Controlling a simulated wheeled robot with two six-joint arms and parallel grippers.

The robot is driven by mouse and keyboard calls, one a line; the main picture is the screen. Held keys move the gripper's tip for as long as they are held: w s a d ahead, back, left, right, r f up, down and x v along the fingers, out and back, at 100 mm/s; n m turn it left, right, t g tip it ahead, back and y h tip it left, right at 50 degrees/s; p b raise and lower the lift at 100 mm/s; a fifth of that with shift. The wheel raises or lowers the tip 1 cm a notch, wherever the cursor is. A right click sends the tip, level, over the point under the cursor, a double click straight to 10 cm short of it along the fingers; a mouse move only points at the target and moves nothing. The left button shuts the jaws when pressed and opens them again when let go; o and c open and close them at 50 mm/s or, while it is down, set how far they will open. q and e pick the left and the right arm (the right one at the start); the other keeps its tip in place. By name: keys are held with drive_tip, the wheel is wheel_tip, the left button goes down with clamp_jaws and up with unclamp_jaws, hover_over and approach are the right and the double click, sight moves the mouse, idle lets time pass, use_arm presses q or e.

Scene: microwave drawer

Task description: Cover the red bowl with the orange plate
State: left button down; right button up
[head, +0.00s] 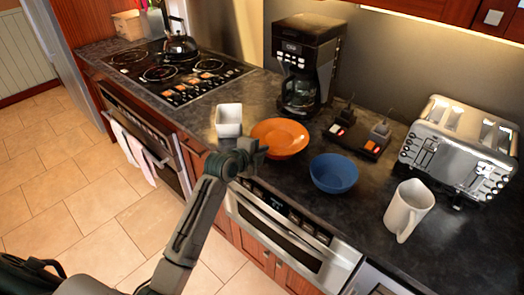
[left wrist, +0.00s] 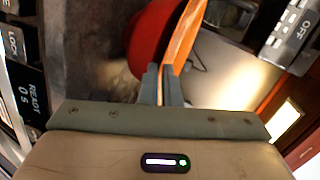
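The orange plate (head: 281,137) is at the counter's middle, beside the coffee maker. In the left wrist view the plate (left wrist: 187,35) shows nearly edge-on, its rim between the fingertips. My left gripper (head: 257,150) is at the plate's near left rim and appears shut on it; it also shows in the left wrist view (left wrist: 162,85). A red rounded surface, seemingly the red bowl (left wrist: 148,42), shows right beside the plate in the left wrist view. The red bowl does not show clearly in the head view, where the plate seems to hide it. My right gripper is out of view.
A white square cup (head: 229,121) stands left of the plate. A blue bowl (head: 333,173) stands close on its right, with a white mug (head: 408,210) and toaster (head: 460,145) farther right. The coffee maker (head: 305,65) stands behind. The microwave drawer (head: 285,235) is below the counter edge.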

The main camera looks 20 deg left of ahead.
use_arm(q)
drive_tip(key=c, duration=1.6)
unclamp_jaws()
drive_tip(key=shift+o, duration=0.2)
drive_tip(key=shift+f, duration=0.1)
drive_tip(key=shift+s, duration=0.15)
